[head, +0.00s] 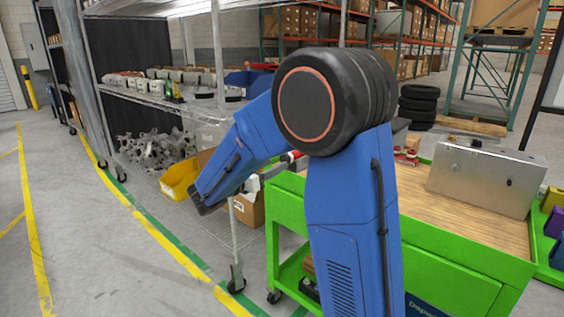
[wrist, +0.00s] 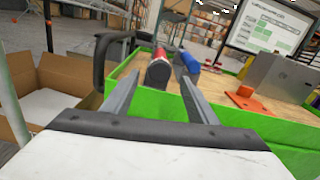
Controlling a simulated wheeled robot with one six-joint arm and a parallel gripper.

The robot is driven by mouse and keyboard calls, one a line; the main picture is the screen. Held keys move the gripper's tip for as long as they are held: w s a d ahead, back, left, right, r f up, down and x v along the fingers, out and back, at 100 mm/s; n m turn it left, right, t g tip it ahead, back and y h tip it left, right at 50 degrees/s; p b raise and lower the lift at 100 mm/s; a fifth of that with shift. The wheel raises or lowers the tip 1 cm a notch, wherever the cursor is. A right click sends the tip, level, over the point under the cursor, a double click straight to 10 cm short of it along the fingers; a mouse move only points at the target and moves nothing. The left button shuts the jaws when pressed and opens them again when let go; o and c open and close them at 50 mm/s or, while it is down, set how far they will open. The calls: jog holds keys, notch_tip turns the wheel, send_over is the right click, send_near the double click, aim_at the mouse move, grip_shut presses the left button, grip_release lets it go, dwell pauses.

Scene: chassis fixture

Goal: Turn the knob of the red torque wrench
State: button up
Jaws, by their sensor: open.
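In the wrist view my gripper (wrist: 158,68) is open, with its two grey fingers apart and pointing at the cart's edge. The red torque wrench (wrist: 161,55) lies with its dark end knob (wrist: 158,74) toward me. The knob shows in the gap between the fingers, seemingly beyond them; I cannot tell the exact distance, and no contact is visible. In the head view a red piece (head: 293,156), likely this wrench, shows at the cart's left edge, partly hidden by my arm.
A blue tool (wrist: 190,62) lies right of the red wrench on the green cart (wrist: 236,118). A black handle (wrist: 101,62) stands left of my fingers. A metal case (head: 488,178) and an orange bracket (wrist: 248,100) sit farther right. An open cardboard box (wrist: 58,72) is at left.

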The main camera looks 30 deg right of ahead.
aim_at(284, 160)
jog(key=shift+x, duration=2.8)
jog(key=shift+c, duration=0.7)
jog(key=c, duration=0.9)
